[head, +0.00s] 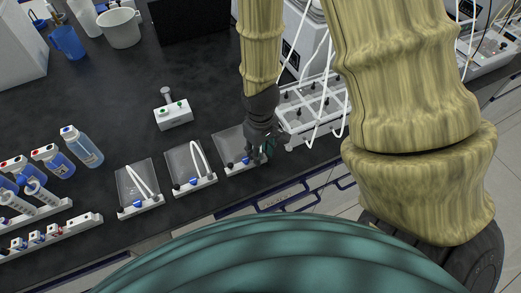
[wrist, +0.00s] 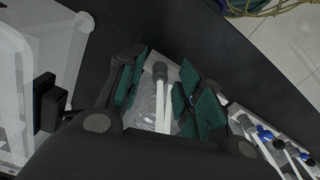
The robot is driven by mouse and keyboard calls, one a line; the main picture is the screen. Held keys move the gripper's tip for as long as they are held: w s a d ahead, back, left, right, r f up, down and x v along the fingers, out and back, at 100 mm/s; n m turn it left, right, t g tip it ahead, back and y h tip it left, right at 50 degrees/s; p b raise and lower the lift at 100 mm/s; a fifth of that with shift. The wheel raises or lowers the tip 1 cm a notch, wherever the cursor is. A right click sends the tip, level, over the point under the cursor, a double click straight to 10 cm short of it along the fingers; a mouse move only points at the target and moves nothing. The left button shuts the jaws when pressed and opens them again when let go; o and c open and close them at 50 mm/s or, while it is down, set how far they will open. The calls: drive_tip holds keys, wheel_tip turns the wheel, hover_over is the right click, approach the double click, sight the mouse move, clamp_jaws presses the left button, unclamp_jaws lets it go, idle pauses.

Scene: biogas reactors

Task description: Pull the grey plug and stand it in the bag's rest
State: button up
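My gripper (head: 262,155) is over the rightmost of three clear bags (head: 230,139), pointing down at the front end of the bag. In the wrist view its teal-padded fingers (wrist: 165,95) are spread apart, so it is open. A dark grey plug (wrist: 160,71) shows between the fingers, at the end of a white tube (wrist: 160,105), with no clear contact. The clear bag (wrist: 143,106) lies below it. The bag's white rest (head: 233,170) has a blue part on it and is partly hidden by my gripper. I cannot tell how the plug is seated.
Two more bags (head: 138,178) (head: 184,160) with white rests lie to the left. A clear-walled rack (head: 310,108) with white tubes stands close on the right. A small white block (head: 173,115) is behind. Bottles (head: 82,147) stand at left. The middle of the black bench is clear.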

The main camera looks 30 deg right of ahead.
wheel_tip(320, 180, up, 12)
idle(0.9)
idle(0.3)
